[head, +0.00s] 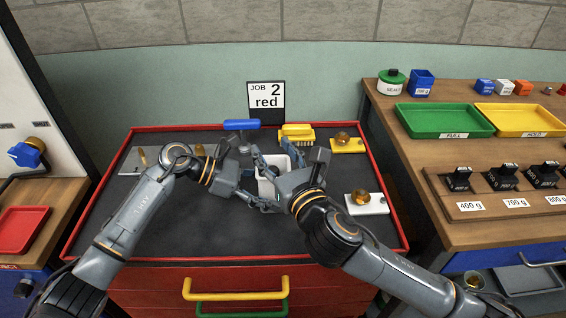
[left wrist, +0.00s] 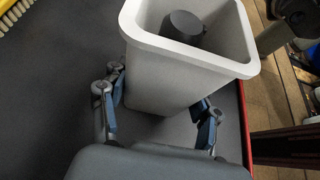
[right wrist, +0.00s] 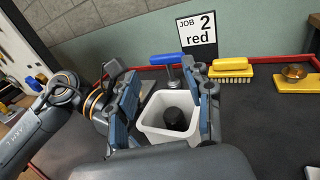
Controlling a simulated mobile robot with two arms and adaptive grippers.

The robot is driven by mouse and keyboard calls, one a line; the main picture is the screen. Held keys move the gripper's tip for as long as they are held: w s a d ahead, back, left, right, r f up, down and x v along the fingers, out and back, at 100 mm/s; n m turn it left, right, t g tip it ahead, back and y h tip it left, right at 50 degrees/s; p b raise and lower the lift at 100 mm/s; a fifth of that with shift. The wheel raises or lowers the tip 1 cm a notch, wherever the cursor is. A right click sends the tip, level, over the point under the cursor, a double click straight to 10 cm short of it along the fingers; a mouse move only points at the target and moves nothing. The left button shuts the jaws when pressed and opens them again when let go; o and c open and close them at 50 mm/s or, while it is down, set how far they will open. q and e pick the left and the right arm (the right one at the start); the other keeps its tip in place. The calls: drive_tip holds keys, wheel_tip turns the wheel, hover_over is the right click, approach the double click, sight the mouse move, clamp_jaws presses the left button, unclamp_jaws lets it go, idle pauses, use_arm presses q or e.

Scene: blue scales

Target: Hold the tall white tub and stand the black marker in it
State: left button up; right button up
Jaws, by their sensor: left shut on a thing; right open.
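The tall white tub (head: 273,160) stands on the dark bench top in the middle. It fills the upper part of the left wrist view (left wrist: 165,80). My left gripper (head: 258,200) is shut on the tub's wall, with a finger on either side in its wrist view. The black marker (left wrist: 183,27) is inside the tub, its dark round end facing up; it also shows in the right wrist view (right wrist: 176,118). Its lower part is hidden by the tub. My right gripper (right wrist: 168,78) is open above the tub, its fingers apart and clear of the marker.
Behind the tub are a blue-handled tool (head: 241,125), a yellow brush (head: 297,133) and a job sign (head: 266,102). To the right are a yellow block (head: 348,149) and a white block (head: 378,206) with brass knobs. The bench front is clear.

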drive_tip(key=v, duration=1.1)
drive_tip(key=shift+s, duration=0.25)
drive_tip(key=shift+d, duration=0.1)
use_arm(q)
drive_tip(key=o, duration=0.9)
